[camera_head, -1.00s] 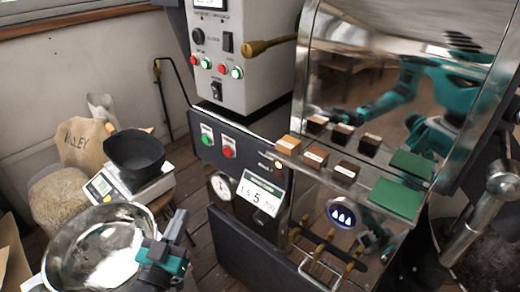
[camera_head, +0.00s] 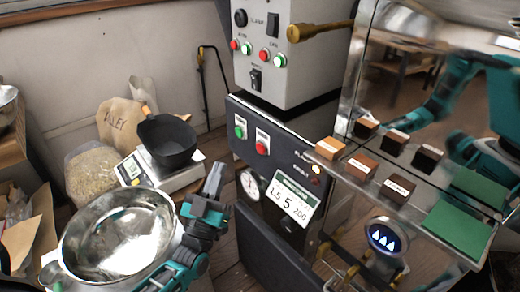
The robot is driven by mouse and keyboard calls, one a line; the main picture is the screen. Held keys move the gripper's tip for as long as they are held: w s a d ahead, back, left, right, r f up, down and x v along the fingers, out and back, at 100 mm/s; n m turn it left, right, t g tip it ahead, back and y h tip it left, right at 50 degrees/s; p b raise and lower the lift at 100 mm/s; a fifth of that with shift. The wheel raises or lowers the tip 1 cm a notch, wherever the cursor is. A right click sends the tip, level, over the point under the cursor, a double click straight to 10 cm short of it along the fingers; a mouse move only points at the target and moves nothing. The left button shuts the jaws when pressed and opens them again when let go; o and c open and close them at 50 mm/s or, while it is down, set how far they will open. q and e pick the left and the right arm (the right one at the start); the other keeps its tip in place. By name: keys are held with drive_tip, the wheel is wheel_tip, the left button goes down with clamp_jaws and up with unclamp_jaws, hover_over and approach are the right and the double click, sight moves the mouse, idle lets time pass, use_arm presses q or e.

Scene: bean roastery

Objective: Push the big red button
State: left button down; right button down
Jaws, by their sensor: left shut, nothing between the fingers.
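The big red button (camera_head: 262,148) sits on the black front panel (camera_head: 285,155) of the roaster, right of a green button (camera_head: 239,132). It is in plain view and nothing touches it. My left gripper (camera_head: 214,178) is shut and empty, with its fingers pointing up. In the picture it is below and left of the red button, with a gap between them. My right gripper is not in view.
A large steel bowl (camera_head: 75,243) lies beside my left forearm. A black pan (camera_head: 166,142) stands on a scale (camera_head: 133,168). Smaller red and green buttons (camera_head: 280,60) are on the grey box above.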

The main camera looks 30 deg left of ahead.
use_arm(q)
drive_tip(key=b, duration=0.3)
approach(259, 136)
wheel_tip(259, 136, up, 2)
drive_tip(key=a, duration=0.2)
drive_tip(key=shift+w+d+r, duration=0.15)
drive_tip(key=shift+w+d, duration=0.05)
drive_tip(key=shift+w, duration=0.3)
drive_tip(key=shift+w+d+r, duration=0.1)
drive_tip(key=shift+w+d, duration=0.05)
drive_tip(key=shift+w, duration=0.3)
idle(0.7)
drive_tip(key=shift+w, duration=0.1)
drive_tip(key=shift+w+d, duration=0.15)
drive_tip(key=shift+w, duration=0.1)
drive_tip(key=shift+w+d, duration=0.15)
drive_tip(key=shift+w, duration=0.25)
idle(0.8)
drive_tip(key=shift+s, duration=0.1)
drive_tip(key=shift+s+a, duration=0.3)
drive_tip(key=shift+s, duration=0.4)
